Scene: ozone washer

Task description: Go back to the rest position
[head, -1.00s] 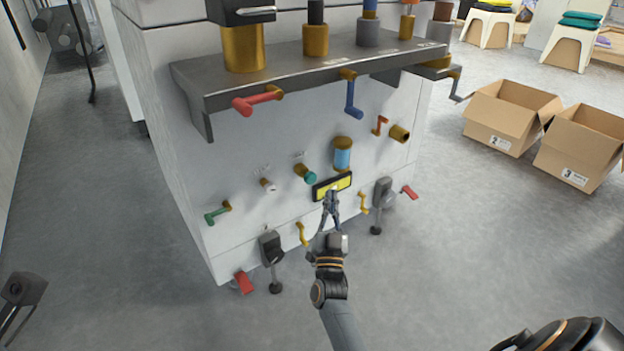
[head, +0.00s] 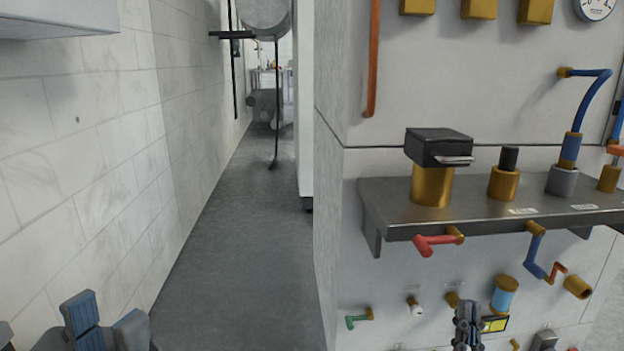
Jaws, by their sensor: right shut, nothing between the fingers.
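My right gripper (head: 467,318) shows at the bottom right of the head view, pointing up in front of the washer's white front panel. Its fingers are together with nothing between them. My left gripper (head: 104,326) is at the bottom left corner, near the tiled wall side. Its blue-grey finger parts show, but it is cut off by the frame edge, so its opening is unclear.
The washer (head: 332,220) fills the right side. Its grey shelf (head: 385,205) juts out, with a red-handled valve (head: 437,243) and a blue lever (head: 535,252) below. A tiled wall (head: 90,170) stands left. A clear grey floor aisle (head: 240,250) runs between them.

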